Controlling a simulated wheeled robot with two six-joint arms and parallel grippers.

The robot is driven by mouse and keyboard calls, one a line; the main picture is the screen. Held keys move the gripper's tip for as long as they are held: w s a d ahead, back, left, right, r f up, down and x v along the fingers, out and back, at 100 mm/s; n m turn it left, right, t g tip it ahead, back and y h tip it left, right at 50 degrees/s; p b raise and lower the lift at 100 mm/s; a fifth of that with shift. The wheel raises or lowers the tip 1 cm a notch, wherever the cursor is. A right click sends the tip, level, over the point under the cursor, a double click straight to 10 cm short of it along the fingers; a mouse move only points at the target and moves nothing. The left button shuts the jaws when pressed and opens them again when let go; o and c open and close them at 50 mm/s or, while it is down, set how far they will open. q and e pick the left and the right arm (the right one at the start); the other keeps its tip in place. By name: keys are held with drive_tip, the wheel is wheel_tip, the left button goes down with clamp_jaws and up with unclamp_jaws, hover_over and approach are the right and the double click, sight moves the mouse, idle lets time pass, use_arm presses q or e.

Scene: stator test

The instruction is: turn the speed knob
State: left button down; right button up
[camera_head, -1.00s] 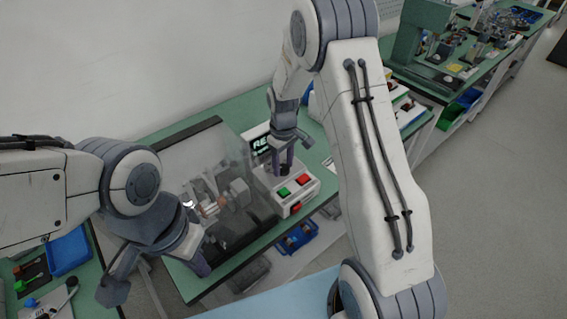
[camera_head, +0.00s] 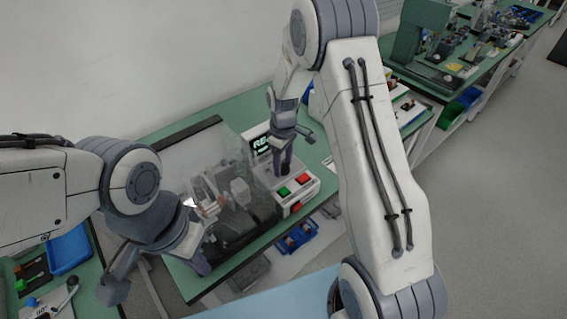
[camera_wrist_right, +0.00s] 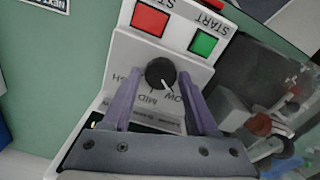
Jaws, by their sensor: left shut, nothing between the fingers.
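The black speed knob (camera_wrist_right: 160,72) sits on the white control box (camera_head: 299,201), between the red and green buttons and the speed labels. Its white pointer is toward LOW in the right wrist view. My right gripper (camera_head: 284,168) is over the box, pointing down. In the right wrist view its purple fingers (camera_wrist_right: 159,80) are apart, one on each side of the knob, with visible gaps, so it is open. My left gripper (camera_head: 202,267) is shut and empty, low at the front corner of the test rig with the clear cover (camera_head: 232,160).
The green START button (camera_wrist_right: 203,43) and a red button (camera_wrist_right: 150,20) are close to the knob. A blue bin (camera_head: 298,238) is below the table edge. Bare green tabletop lies beside the box.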

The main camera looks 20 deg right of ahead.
sight(283, 167)
drive_tip(key=shift+o, duration=0.8)
wheel_tip(283, 167, up, 10)
drive_tip(key=b, duration=0.1)
drive_tip(key=shift+r, duration=0.25)
drive_tip(key=s+a+f+m+t, duration=0.1)
drive_tip(key=s+a+m+t, duration=0.15)
drive_tip(key=s+m, duration=0.9)
drive_tip(key=s+a+r+n+g, duration=0.1)
drive_tip(key=s+a+r+n, duration=0.1)
drive_tip(key=s+a+n, duration=0.3)
drive_tip(key=s+a+r+n+g+y, duration=0.1)
drive_tip(key=s+a+r+n, duration=0.2)
drive_tip(key=s, duration=1)
drive_tip(key=a+n, duration=0.3)
drive_tip(key=a, duration=0.1)
drive_tip(key=shift+a+r, duration=0.2)
drive_tip(key=shift+a, duration=0.1)
drive_tip(key=shift+s+g, duration=0.1)
drive_tip(key=shift+g, duration=0.15)
